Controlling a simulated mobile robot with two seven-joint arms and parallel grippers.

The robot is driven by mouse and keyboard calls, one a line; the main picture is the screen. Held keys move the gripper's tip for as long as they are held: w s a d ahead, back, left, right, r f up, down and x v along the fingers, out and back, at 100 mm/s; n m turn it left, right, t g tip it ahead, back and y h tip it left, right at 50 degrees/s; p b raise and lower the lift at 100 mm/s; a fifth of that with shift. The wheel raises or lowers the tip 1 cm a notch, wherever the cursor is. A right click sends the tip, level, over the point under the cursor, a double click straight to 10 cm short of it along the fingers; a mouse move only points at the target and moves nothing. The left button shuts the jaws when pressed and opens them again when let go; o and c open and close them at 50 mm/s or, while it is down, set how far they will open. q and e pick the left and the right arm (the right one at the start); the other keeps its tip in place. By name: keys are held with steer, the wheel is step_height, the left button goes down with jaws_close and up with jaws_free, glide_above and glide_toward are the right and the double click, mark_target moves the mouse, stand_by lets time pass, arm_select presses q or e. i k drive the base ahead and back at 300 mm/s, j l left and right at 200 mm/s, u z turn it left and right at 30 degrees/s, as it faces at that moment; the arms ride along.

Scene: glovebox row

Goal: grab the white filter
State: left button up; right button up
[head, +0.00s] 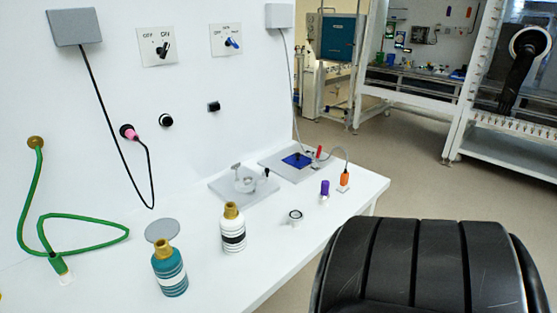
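The white filter (233,236) looks like a white bottle-shaped cylinder with a dark band and a brass-coloured neck. It stands upright on the white table, near the middle of the head view. A similar teal cylinder (170,277) with pale stripes and a brass-coloured neck stands to its left, closer to me. Nothing is touching the white filter. Neither of my grippers shows in this view.
A grey disc (162,230) is behind the teal cylinder, and a green hose (85,217) lies at left. A small round fitting (295,215), a purple-topped piece (325,189) and grey plates (235,190) are to the right. The table's front edge is close to the filter.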

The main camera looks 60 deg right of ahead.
mark_target(232, 222)
steer(key=l+z, duration=0.1)
steer(key=z, duration=1.45)
steer(key=k+l, duration=0.05)
steer(key=l, duration=0.05)
